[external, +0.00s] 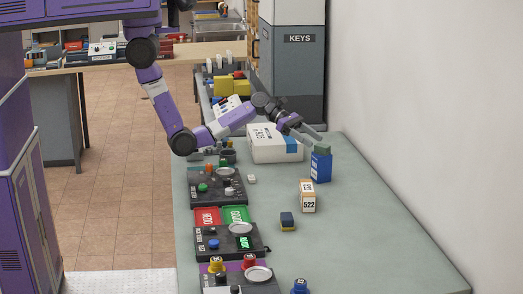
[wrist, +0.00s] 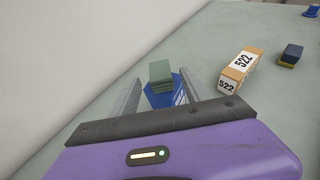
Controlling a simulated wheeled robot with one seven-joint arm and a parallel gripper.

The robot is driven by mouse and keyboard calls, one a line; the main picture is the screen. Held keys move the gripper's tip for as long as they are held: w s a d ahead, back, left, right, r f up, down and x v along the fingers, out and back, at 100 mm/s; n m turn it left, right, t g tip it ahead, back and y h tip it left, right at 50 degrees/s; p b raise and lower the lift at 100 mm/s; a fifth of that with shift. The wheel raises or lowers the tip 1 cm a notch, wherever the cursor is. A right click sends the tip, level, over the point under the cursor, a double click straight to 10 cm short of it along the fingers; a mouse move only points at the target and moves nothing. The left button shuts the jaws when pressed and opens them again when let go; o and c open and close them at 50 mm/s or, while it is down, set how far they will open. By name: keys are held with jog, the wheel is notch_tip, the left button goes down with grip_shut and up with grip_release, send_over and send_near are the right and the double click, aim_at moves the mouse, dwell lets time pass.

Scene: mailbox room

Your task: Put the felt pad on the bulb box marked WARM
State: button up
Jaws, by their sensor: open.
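A small green block, apparently the felt pad (external: 322,148), lies on top of an upright blue box (external: 321,169). The wrist view shows the green pad (wrist: 160,73) above the blue box (wrist: 163,97). My gripper (external: 313,138) is open at the top of the blue box. In the wrist view its two fingers lie on either side of the pad, with gaps visible. A tan box marked 522 (external: 308,196) stands nearer the camera, apart from the blue one; it also shows in the wrist view (wrist: 240,70). I cannot read WARM on either box.
Control panels (external: 215,185) line the left edge. The table's right side is clear up to the wall.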

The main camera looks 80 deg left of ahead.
jog(key=v, duration=0.7)
jog(key=shift+s+a, duration=0.1)
